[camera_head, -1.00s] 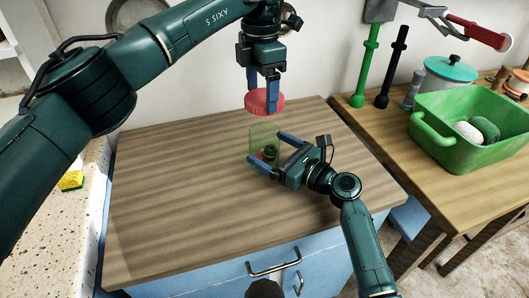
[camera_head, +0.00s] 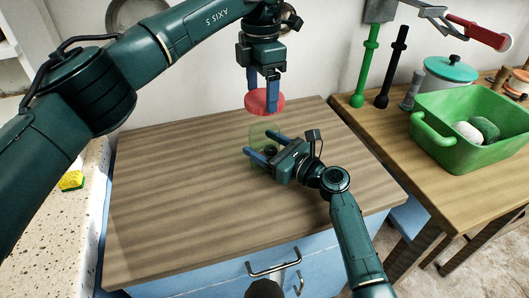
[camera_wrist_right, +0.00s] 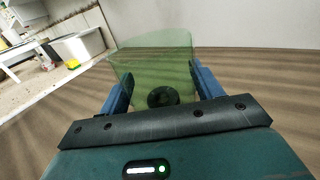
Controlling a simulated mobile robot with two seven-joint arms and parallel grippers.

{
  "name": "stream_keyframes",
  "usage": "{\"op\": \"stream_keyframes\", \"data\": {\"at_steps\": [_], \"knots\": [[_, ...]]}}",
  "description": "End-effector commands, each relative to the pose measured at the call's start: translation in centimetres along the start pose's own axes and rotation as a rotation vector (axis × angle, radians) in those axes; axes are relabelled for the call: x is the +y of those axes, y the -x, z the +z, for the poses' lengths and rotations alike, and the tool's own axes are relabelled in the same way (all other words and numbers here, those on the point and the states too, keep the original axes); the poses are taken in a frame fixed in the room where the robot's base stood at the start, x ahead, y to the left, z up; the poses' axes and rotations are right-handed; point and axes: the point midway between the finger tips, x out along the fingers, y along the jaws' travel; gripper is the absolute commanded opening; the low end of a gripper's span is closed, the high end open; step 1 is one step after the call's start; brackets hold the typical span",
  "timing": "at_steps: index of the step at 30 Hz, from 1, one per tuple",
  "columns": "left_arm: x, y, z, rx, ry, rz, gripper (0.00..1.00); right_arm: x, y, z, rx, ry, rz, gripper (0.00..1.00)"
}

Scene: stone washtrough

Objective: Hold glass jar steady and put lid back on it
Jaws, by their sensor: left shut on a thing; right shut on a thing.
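The glass jar (camera_head: 260,130) is a see-through greenish vessel standing upright on the wooden worktop. It also shows in the right wrist view (camera_wrist_right: 152,62), between the two blue fingers, with a dark round thing inside near its bottom. My right gripper (camera_head: 258,143) is shut on the jar from the right and front. The lid (camera_head: 264,103) is a flat red disc. My left gripper (camera_head: 262,92) points down, is shut on the lid, and holds it roughly level above the jar, apart from its rim as far as I can tell.
The wooden worktop (camera_head: 180,210) is otherwise clear. On the table at right stand a green basin (camera_head: 455,155) with rounded things in it, a jar with a teal lid (camera_head: 450,68), and a green upright (camera_head: 366,65) beside a black one. A yellow sponge (camera_head: 71,180) lies at left.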

Motion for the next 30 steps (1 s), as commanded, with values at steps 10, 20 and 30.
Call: {"op": "stream_keyframes", "data": {"at_steps": [10, 20, 30], "knots": [[0.0, 0.0, 0.0, 0.0, 0.0, 0.0, 0.52, 0.0, 0.0, 0.0, 0.001, 0.0, 0.0, 0.29], [0.0, -2.0, 0.0, 0.002, -0.001, -0.002, 0.52, 0.0, 0.0, -0.1, 0.001, 0.0, 0.0, 0.24], [0.0, -5.0, 0.0, 0.001, 0.0, 0.0, 0.52, 0.0, 0.0, 0.0, 0.001, 0.0, 0.0, 0.24]]}}
